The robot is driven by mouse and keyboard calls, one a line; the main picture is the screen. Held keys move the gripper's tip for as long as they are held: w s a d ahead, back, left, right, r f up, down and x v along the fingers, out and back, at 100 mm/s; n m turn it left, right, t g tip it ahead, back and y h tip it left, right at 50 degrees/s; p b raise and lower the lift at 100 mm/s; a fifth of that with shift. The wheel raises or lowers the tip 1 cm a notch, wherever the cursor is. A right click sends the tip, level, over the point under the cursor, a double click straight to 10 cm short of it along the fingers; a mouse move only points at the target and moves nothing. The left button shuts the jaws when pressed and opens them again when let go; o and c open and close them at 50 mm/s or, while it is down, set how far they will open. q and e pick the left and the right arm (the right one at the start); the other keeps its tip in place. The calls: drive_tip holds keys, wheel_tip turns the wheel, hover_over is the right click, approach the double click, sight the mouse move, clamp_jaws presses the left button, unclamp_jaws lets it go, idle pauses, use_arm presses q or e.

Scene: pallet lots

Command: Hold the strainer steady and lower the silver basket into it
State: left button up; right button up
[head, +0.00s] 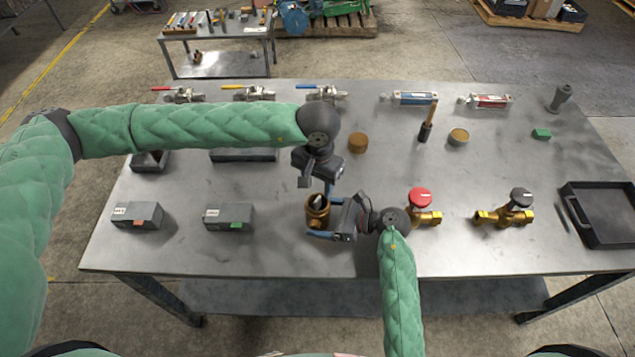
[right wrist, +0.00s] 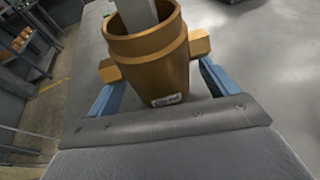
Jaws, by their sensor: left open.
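The strainer (head: 312,217) is a brass-coloured, open-topped body near the table's front middle. It fills the upper middle of the right wrist view (right wrist: 150,70), with a block-like port on each side. My right gripper (head: 328,213) has its blue fingers on either side of the strainer, at the ports, and is shut on it. The silver basket (right wrist: 137,14) stands in the strainer's mouth with its upper part showing; it also shows in the head view (head: 318,201). My left gripper (head: 318,184) is open just above the strainer. The basket's lower part is hidden inside.
Valves with red (head: 421,198) and black (head: 521,198) knobs stand to the right, before a black tray (head: 572,226). Two grey boxes (head: 137,215) (head: 229,217) lie left. A brown round piece (head: 358,143) sits behind my grippers. Several valves line the back edge.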

drive_tip(key=shift+v, duration=5.95)
use_arm(q)
drive_tip(key=shift+f, duration=0.1)
use_arm(e)
drive_tip(key=shift+s, duration=0.15)
